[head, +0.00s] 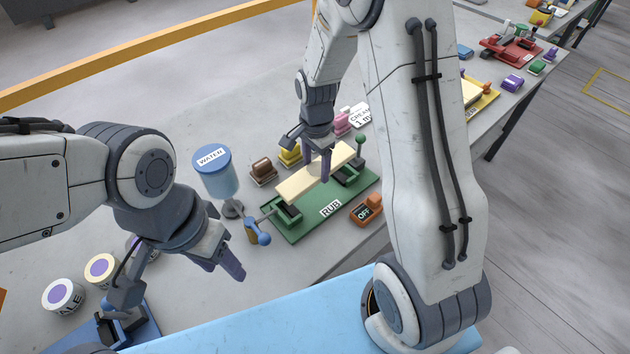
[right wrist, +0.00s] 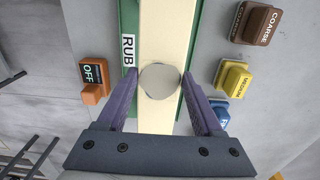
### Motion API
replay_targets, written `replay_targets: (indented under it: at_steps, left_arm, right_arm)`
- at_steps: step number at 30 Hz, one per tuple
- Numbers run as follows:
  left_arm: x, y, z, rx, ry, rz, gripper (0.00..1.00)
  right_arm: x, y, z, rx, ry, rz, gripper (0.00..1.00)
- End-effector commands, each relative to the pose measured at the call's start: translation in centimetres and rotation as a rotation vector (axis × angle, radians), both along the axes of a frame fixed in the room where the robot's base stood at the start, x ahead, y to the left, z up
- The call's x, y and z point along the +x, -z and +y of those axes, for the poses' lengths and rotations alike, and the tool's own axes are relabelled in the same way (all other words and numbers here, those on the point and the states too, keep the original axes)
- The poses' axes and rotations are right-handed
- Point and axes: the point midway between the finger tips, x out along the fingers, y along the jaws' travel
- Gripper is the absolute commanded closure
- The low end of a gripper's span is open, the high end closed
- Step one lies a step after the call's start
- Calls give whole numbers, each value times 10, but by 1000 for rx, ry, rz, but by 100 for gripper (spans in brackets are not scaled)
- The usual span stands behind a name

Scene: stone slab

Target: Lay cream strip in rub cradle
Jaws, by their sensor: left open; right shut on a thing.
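The cream strip (head: 295,186) lies lengthwise over the green RUB cradle (head: 360,193), above its dark end blocks. I cannot tell whether it touches the blocks. In the right wrist view the strip (right wrist: 165,30) runs between the fingers, over the green base (right wrist: 129,20). A pale grey disc (right wrist: 160,82) covers part of the strip between the fingertips. My left gripper (head: 180,278) is open and empty, left of the cradle.
A blue WATER container (head: 216,178) and a blue-handled lever (head: 258,232) stand left of the cradle. An orange OFF switch (head: 366,209) is at its right front. Brown (head: 263,171) and yellow (head: 290,154) blocks sit behind. Round tins (head: 62,296) stand at far left.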

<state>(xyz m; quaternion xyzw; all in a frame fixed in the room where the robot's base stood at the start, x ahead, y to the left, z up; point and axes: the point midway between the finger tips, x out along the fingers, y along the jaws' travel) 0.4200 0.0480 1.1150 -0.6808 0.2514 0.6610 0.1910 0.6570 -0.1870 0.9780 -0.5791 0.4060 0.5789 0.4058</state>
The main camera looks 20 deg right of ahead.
Motion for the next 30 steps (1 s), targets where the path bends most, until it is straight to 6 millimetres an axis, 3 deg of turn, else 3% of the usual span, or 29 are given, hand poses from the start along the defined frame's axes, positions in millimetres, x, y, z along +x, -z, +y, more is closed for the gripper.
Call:
replay_targets:
  at_steps: [15,23,24,25,26,30]
  left_arm:
    - [0,-11,0,0,-1,0,50]
    - [0,-10,0,0,-1,0,50]
    - [0,-10,0,0,-1,0,50]
    - [0,-10,0,0,-1,0,50]
    - [0,-10,0,0,-1,0,50]
    - [0,-10,0,0,-1,0,50]
  right_arm:
    - [-2,66,-2,0,-2,4,100]
    - [-2,71,-2,0,-2,4,100]
    - [-3,71,-2,0,-2,5,17]
    - [-3,71,-2,0,-2,5,5]
    - [-3,71,-2,0,-1,5,2]
    - [-2,70,-2,0,-1,3,2]
